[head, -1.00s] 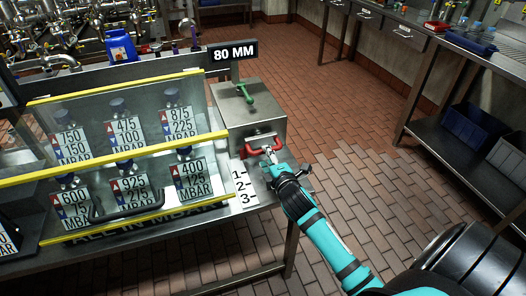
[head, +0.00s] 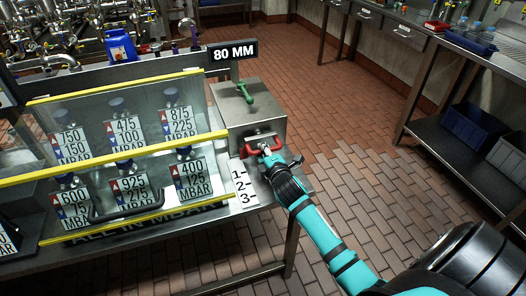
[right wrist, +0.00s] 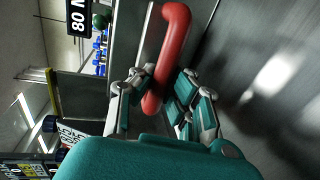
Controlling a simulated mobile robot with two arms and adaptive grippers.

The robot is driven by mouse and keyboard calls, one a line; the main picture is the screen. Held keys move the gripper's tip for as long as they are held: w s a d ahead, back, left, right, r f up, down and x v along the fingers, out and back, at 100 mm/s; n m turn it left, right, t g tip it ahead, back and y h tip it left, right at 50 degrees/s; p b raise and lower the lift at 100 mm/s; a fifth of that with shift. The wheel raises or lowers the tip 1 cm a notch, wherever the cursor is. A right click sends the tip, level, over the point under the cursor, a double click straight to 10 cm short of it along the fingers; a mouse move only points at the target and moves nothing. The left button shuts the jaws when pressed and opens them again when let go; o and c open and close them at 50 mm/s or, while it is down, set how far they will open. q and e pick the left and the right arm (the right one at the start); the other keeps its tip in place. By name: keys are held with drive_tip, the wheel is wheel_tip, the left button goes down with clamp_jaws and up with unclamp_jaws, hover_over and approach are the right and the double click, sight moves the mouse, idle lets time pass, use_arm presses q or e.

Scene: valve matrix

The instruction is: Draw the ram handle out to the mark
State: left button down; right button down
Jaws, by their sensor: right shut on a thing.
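The red ram handle (head: 266,144) is a bar on the front of a grey metal box (head: 236,118) at the right end of the bench. My right gripper (head: 268,152) is at the handle, shut on it. In the right wrist view the red handle (right wrist: 168,55) runs between the two fingers of the gripper (right wrist: 158,103). White marks 1, 2 and 3 (head: 242,187) are on the bench in front of the box. A sign (head: 233,53) reads 80 MM. My left gripper is not in view.
A green lever (head: 245,93) stands on top of the box. A clear panel with yellow edges (head: 130,146) and a black handle covers several pressure-labelled valves at left. Open brick floor (head: 350,150) lies right of the bench.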

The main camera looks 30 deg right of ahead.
idle(0.7)
drive_tip(key=shift+s+a+p, duration=0.1)
drive_tip(key=shift+s+p, duration=0.3)
drive_tip(key=shift+p, duration=0.05)
drive_tip(key=p+v, duration=0.1)
drive_tip(key=v, duration=0.1)
drive_tip(key=f+p+v, duration=0.1)
drive_tip(key=v, duration=0.1)
drive_tip(key=shift+s+r, duration=0.15)
drive_tip(key=shift+s, duration=0.05)
drive_tip(key=shift+s+a, duration=0.1)
drive_tip(key=shift+s, duration=0.2)
drive_tip(key=shift+w, duration=0.1)
drive_tip(key=c, duration=1.2)
unclamp_jaws()
drive_tip(key=shift+c, duration=0.2)
